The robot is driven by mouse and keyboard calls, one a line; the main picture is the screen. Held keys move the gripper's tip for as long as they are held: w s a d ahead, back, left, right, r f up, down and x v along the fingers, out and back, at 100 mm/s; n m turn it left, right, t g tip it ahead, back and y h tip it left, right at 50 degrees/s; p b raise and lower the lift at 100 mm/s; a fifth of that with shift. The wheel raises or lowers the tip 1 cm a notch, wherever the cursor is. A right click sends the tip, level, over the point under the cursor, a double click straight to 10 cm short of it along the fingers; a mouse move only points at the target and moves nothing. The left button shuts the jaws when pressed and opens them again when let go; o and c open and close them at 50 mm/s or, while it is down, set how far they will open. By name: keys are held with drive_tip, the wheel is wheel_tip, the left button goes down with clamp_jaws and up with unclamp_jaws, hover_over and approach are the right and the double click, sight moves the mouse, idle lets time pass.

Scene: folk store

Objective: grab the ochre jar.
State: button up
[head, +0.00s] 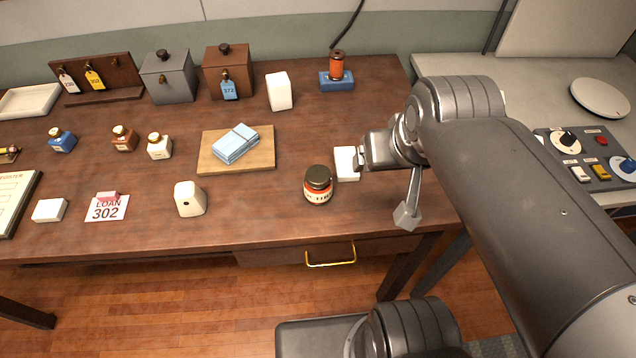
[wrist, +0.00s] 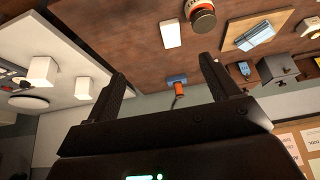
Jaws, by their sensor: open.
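A squat jar with a dark lid, a cream label and orange-red bands (head: 318,187) stands upright near the table's front edge. It best fits the ochre jar, though its body colour is hard to tell. It also shows at the top of the wrist view (wrist: 201,17), partly cut off. My gripper (wrist: 163,72) is open with nothing between its fingers. In the head view it is right of the jar and apart from it, mostly hidden by my wrist.
A white block (head: 346,168) sits right beside the jar. An orange spool (head: 337,66) is behind.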

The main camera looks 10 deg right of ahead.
drive_tip(key=shift+o, duration=0.3)
drive_tip(key=m+g, duration=0.2)
drive_tip(key=g, duration=0.3)
hover_over(317, 173)
wheel_tip(317, 173, down, 11)
drive_tip(key=shift+d+r, duration=0.15)
drive_tip(key=shift+r, duration=0.05)
drive_tip(key=shift+f+g, duration=0.25)
drive_tip(key=shift+g, duration=0.05)
wheel_tip(317, 173, down, 5)
drive_tip(key=shift+r, duration=0.15)
drive_tip(key=shift+f, duration=3.05)
drive_tip(key=shift+c, duration=0.3)
drive_tip(key=c, duration=1.2)
